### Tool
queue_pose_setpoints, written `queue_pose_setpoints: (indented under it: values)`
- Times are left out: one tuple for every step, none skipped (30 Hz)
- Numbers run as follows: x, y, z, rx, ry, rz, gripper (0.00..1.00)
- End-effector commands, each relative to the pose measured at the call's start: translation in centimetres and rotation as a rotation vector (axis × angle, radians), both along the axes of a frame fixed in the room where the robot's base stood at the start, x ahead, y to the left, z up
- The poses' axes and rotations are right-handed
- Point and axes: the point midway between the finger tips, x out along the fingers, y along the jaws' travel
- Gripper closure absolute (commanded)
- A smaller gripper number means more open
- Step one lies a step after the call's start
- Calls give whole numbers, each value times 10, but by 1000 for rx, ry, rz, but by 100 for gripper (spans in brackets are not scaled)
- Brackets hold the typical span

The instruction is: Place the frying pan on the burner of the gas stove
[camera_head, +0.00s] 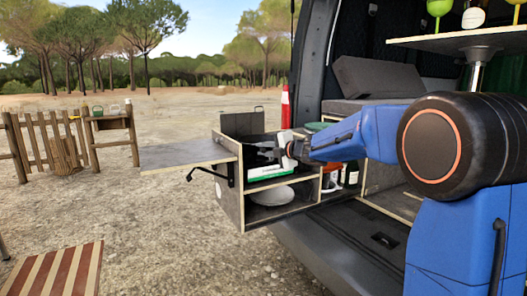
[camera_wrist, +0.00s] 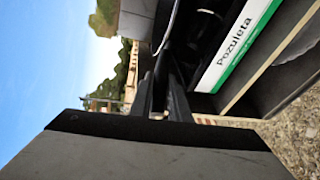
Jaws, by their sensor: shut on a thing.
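My gripper (camera_head: 282,155) reaches into the open kitchen box at the van's tailgate, over a white and green carton (camera_head: 268,172). In the wrist view my gripper (camera_wrist: 163,108) is shut on a thin dark thing between its fingers. It looks like the frying pan's handle, but the fingers and shadow hide most of it. The dark space beside the fingers hides the pan's body, if it is there.
The kitchen box (camera_head: 228,185) has a flat side shelf (camera_head: 185,155) folded out left. A white bowl or plate (camera_head: 273,195) lies in its lower compartment. A red and white bottle (camera_head: 330,178) stands to the right. A striped seat (camera_head: 55,272) is at lower left. Open gravel lies between.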

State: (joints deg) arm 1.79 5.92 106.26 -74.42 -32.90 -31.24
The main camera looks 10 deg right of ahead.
Motion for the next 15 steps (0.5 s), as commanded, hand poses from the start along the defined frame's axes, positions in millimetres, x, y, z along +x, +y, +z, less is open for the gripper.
queue_pose_setpoints:
  values:
    - [0,0,-1,0,-1,0,100]
    - [0,0,-2,0,-2,0,100]
    - [0,0,-2,0,-2,0,100]
    - [0,0,-2,0,-2,0,100]
    - [0,0,-2,0,-2,0,100]
    - [0,0,-2,0,-2,0,100]
    - [0,0,-2,0,-2,0,100]
    - [0,0,-2,0,-2,0,100]
    - [0,0,-2,0,-2,0,100]
    - [0,0,-3,0,-2,0,100]
    - [0,0,-3,0,-1,0,100]
    - [0,0,-4,0,-1,0,100]
    - [0,0,-5,0,0,0,79]
    - [0,0,-5,0,0,0,72]
    - [0,0,-5,0,0,0,65]
